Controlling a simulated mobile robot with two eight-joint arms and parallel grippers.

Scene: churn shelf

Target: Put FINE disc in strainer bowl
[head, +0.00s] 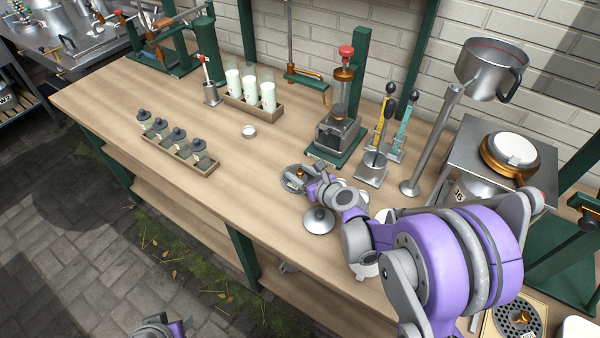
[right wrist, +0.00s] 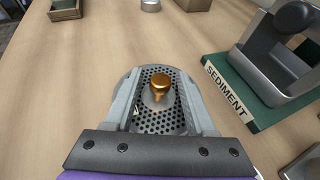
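A grey perforated disc (head: 292,180) with a brass knob lies on the wooden bench in the head view. It also shows in the right wrist view (right wrist: 163,82), with the knob between my fingers; I cannot read a FINE label on it. My right gripper (head: 306,177) is low over this disc. Its fingers (right wrist: 160,100) are apart, with a gap on each side of the knob. A metal bowl with a dark handle (head: 490,68), apparently the strainer bowl, sits high on a post at the back right. My left gripper (head: 160,326) is partly in view at the bottom edge.
A green-based device labelled SEDIMENT (right wrist: 230,95) stands close right of the disc. A shiny domed lid (head: 318,221) lies just in front of my right gripper. Another perforated disc (head: 519,318) is at the lower right.

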